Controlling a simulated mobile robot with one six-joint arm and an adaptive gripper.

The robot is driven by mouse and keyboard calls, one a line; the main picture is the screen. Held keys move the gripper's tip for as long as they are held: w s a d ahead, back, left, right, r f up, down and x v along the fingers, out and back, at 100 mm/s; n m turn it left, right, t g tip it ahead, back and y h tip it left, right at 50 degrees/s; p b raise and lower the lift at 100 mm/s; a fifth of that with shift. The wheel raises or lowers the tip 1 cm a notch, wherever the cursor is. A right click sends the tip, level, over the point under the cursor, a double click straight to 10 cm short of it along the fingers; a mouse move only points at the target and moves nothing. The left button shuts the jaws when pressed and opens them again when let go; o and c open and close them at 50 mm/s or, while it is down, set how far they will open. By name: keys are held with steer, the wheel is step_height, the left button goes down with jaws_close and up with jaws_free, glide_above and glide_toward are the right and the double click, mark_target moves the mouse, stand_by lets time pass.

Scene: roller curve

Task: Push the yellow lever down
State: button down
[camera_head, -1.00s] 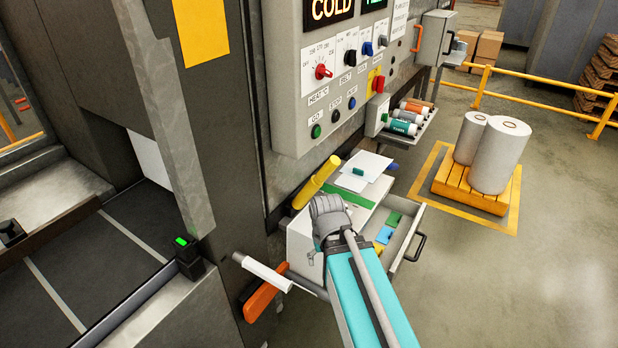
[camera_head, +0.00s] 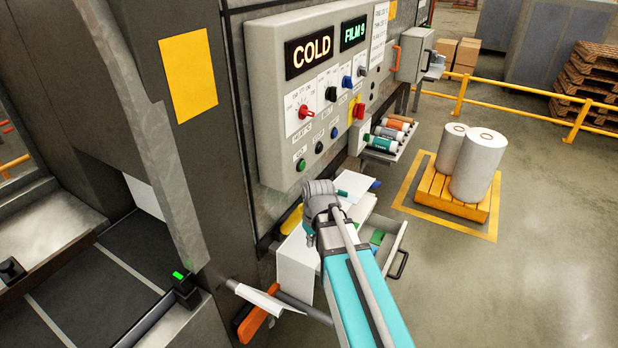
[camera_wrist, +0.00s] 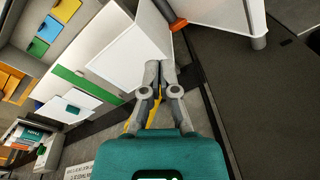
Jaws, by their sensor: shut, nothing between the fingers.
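The yellow lever (camera_head: 291,219) is on the side of the dark machine, below the control panel. Only its lower part shows in the head view; its upper part is hidden behind my gripper and wrist. In the wrist view a bit of the yellow lever (camera_wrist: 132,119) shows just left of the fingers, partly covered by them. My gripper (camera_wrist: 157,68) is shut and empty, its two fingers together. It is close to the lever; I cannot tell whether they touch.
The control panel (camera_head: 335,85) with knobs and buttons stands just above my wrist. An open drawer (camera_head: 398,238) juts out at right. An orange handle (camera_head: 254,322) is low on the machine. A pallet with white rolls (camera_head: 474,165) stands farther right, with open floor around it.

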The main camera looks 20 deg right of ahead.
steer(key=w+d+r+n+p, duration=0.1)
steer(key=w+r+p, duration=0.3)
steer(key=r+p, duration=0.1)
steer(key=w+d+r+n+y+p, duration=0.1)
steer(key=w+d+r+p, duration=0.1)
steer(key=w+r+p, duration=0.2)
steer(key=w+d+r+n+t+p, duration=0.1)
steer(key=w+d+r+n+p, duration=0.1)
steer(key=w+r+p, duration=0.3)
steer(key=shift+w+p+v, duration=0.15)
steer(key=shift+p+v, duration=0.1)
steer(key=shift+v, duration=0.4)
steer(key=shift+w+p+v, duration=0.15)
steer(key=shift+p+v, duration=0.1)
steer(key=shift+v, duration=0.4)
steer(key=shift+w+d+r+n+y, duration=0.2)
steer(key=shift+w+d+n+y, duration=0.1)
steer(key=shift+w, duration=0.25)
steer(key=shift+f, duration=0.1)
steer(key=b+x, duration=0.9)
steer(key=shift+w+a+f, duration=0.1)
steer(key=shift+w+f, duration=0.05)
steer(key=shift+f, duration=0.25)
steer(key=shift+a+f+b, duration=0.15)
steer(key=shift+b, duration=0.25)
